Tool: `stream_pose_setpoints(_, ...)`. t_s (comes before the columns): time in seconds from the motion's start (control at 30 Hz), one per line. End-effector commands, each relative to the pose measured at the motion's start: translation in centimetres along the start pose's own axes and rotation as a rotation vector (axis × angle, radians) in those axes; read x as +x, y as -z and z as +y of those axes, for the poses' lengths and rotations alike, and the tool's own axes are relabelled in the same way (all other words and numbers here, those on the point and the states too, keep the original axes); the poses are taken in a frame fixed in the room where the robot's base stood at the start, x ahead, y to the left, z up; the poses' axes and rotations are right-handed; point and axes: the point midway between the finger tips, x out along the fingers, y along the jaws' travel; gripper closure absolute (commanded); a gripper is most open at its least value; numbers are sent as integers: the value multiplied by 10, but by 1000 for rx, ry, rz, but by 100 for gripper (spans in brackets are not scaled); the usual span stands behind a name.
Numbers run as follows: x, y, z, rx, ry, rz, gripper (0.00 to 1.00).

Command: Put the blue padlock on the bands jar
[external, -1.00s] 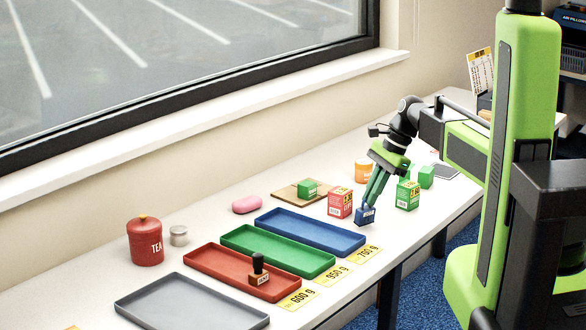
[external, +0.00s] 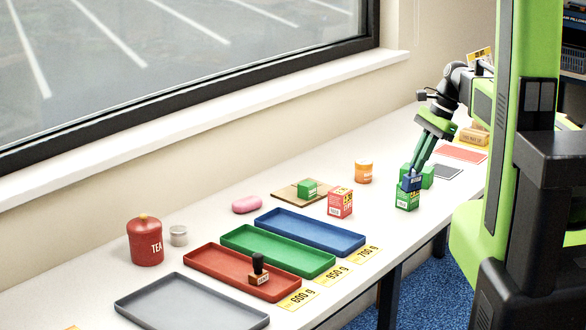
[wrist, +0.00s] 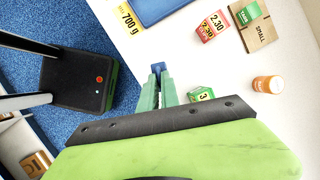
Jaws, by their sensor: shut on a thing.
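The blue padlock (external: 411,183), a small dark blue block with a pale label, is held between the fingertips of my gripper (external: 415,171). It is up off the table and overlaps the top of a green carton in the external view. In the wrist view my gripper (wrist: 158,80) is shut on the padlock (wrist: 158,67), and the fingers hide much of it. The orange jar (external: 363,171), apparently the bands jar, stands upright on the table to the left of my gripper. It also shows at right in the wrist view (wrist: 268,85); its lettering is unreadable.
A green carton (external: 407,202) stands below the padlock, with a green block (external: 427,178) behind. A red carton (external: 340,203) and a board (external: 288,192) with a green box (external: 308,188) lie left of the jar. Blue (external: 310,233), green and red trays are farther left. Table is clear around the jar.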

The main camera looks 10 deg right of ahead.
Motion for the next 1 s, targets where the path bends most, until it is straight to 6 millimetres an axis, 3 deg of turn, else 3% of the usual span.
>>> stream_pose_setpoints(0.13,0,2,-4,130,37,20,100)
stream_pose_setpoints(0.27,-1,18,-32,336,106,48,100)
stream_pose_setpoints(0.47,-18,59,-107,714,240,95,100)
stream_pose_setpoints(0.6,-41,94,-171,974,333,118,100)
stream_pose_setpoints(0.73,-62,121,-218,1124,381,124,100)
stream_pose_setpoints(0.9,-86,138,-248,1161,374,115,100)
stream_pose_setpoints(1.0,-92,138,-245,1170,364,105,100)
